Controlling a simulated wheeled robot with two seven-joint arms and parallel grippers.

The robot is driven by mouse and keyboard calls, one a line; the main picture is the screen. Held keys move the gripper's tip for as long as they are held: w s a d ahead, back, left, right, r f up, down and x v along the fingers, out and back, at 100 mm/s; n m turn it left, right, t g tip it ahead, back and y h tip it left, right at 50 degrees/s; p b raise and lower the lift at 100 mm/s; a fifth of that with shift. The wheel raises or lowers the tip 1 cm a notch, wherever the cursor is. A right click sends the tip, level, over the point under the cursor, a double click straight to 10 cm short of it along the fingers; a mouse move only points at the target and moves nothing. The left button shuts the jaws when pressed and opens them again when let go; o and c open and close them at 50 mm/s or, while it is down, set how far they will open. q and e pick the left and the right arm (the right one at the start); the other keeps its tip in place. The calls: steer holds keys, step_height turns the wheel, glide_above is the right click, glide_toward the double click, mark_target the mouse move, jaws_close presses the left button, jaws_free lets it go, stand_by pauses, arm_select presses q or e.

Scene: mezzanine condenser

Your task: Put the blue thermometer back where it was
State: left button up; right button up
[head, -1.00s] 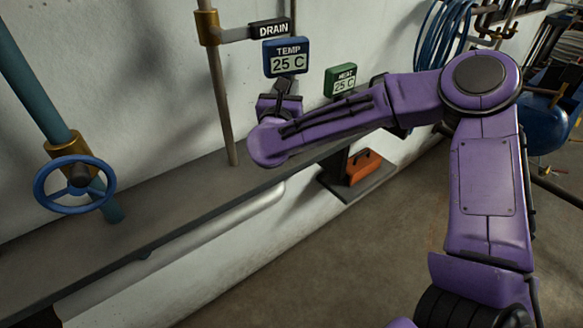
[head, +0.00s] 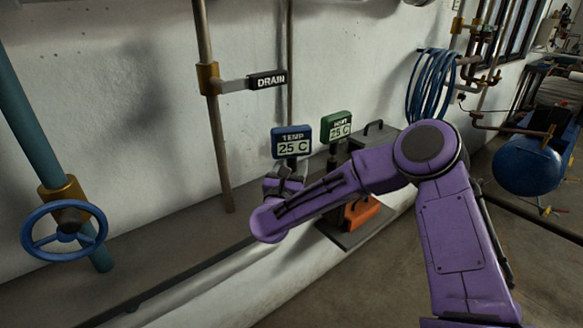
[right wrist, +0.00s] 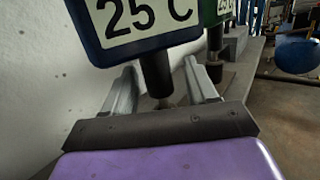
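The blue thermometer (head: 292,143), with a display reading "TEMP 25 C", stands upright above the grey ledge, left of a green gauge. Its face also shows at the top of the right wrist view (right wrist: 140,22), with a black stem below. My right gripper (head: 284,180) is just below the blue face. In the right wrist view my right gripper's fingers (right wrist: 160,85) are spread on either side of the stem, with gaps visible on both sides. The gripper hides the lower end of the stem, so I cannot tell what it rests in. My left gripper is out of view.
The green gauge (head: 337,127) stands close on the right. A "DRAIN" tag (head: 267,80) sticks out from a vertical pipe (head: 213,120) at upper left. A blue valve wheel (head: 64,230) is far left. An orange box (head: 359,213) sits below the arm. The ledge (head: 175,235) is clear at left.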

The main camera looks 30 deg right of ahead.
steer(key=shift+d+f, duration=0.1)
steer(key=b+v, duration=0.2)
steer(key=v, duration=1)
